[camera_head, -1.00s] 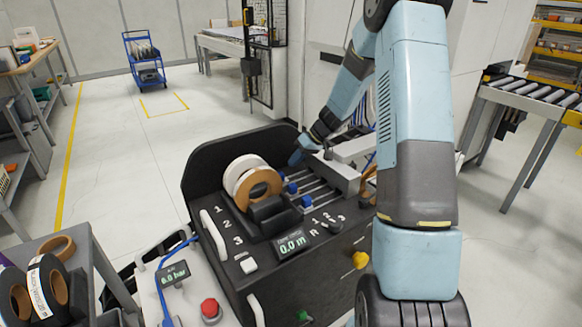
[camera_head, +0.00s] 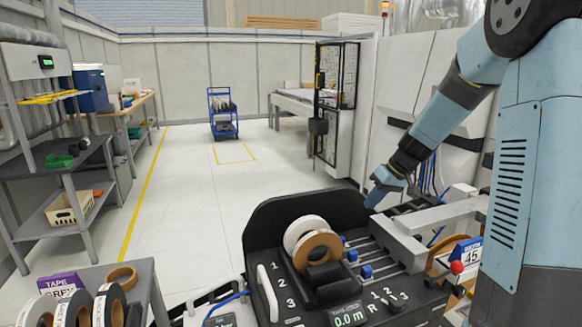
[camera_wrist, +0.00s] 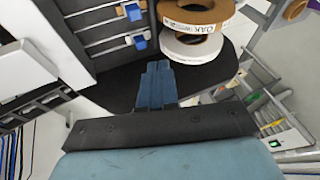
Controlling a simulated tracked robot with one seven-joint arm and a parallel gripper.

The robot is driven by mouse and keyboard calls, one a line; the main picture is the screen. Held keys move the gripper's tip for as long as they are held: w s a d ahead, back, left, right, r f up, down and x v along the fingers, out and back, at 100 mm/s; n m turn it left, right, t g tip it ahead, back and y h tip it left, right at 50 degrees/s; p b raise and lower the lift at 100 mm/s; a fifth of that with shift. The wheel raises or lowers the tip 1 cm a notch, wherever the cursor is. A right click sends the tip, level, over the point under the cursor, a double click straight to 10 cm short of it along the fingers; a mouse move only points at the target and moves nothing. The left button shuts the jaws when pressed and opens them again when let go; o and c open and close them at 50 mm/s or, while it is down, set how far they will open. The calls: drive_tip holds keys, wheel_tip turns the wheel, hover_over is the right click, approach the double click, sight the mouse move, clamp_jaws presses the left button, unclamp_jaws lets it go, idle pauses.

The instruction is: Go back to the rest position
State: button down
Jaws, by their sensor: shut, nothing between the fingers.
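My gripper (camera_head: 374,200) is shut and empty. It hangs at the end of my blue arm, by the back right of the black edge-banding machine (camera_head: 262,240). In the wrist view its blue fingers (camera_wrist: 156,72) lie together over a dark surface. A white tape roll (camera_head: 302,232) and a brown tape roll (camera_head: 318,250) stand on the machine, left of my gripper; the wrist view shows the brown roll marked "OAK" (camera_wrist: 195,12). Blue clamps (camera_head: 366,271) sit on rails on the machine.
A grey cart (camera_head: 150,285) with several tape rolls stands at lower left. Shelves (camera_head: 70,165) line the left side. A blue trolley (camera_head: 223,113) stands at the back. The floor (camera_head: 215,200) between is clear. A white cabinet (camera_head: 440,75) stands behind my arm.

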drive_tip(key=s+r+m+t+h, duration=0.1)
drive_tip(key=s+r, duration=0.3)
drive_tip(key=s, duration=0.6)
drive_tip(key=s+r+m+t+h, duration=0.1)
drive_tip(key=s+r, duration=0.3)
drive_tip(key=s, duration=0.6)
drive_tip(key=s+r+m+t+h, duration=0.1)
drive_tip(key=s+r+m+h, duration=0.1)
drive_tip(key=s, duration=0.8)
wheel_tip(320, 180, up, 2)
drive_tip(key=shift+s+a+r+h, duration=0.2)
drive_tip(key=shift+s+a+h, duration=0.05)
drive_tip(key=shift+a+h, duration=0.25)
